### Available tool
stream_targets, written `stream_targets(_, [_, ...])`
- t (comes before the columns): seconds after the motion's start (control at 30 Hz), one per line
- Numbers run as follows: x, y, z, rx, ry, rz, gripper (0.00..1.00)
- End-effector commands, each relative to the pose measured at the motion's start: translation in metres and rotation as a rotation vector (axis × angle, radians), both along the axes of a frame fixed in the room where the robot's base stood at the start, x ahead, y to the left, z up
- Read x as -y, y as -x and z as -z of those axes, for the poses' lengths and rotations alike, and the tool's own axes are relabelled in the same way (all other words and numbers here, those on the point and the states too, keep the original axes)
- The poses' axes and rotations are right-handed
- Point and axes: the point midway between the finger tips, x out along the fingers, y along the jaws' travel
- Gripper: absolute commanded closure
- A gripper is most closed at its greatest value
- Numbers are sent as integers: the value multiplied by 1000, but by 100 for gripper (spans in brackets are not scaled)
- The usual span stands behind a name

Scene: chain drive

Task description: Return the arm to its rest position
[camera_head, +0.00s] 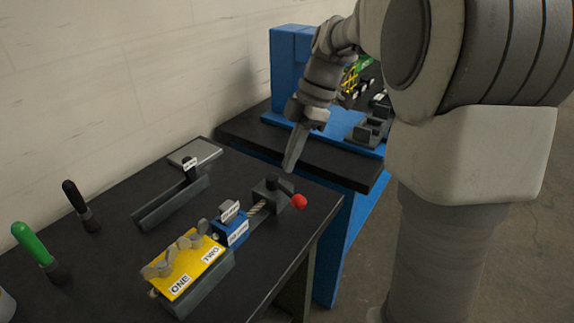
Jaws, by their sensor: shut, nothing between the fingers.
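My gripper (292,154) points down near the far right corner of the black workbench (130,249). Its fingers are together and hold nothing. The fingertips appear just behind and above a dark block (268,194) with a red ball knob (299,202); I cannot tell the exact gap. My arm (325,70) reaches down from the top right, bent at the wrist.
A yellow block (188,264) labelled ONE and TWO and a blue block (231,231) stand on the workbench. A green-handled tool (32,243) and a black-handled tool (74,196) stand at left. A blue-framed bench (290,55) stands behind.

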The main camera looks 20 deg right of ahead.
Motion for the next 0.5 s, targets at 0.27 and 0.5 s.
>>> stream_targets(0.27, [0, 0, 0, 0, 0, 0, 100])
stream_targets(0.5, [-3, 7, -8, -4, 20, 49, 100])
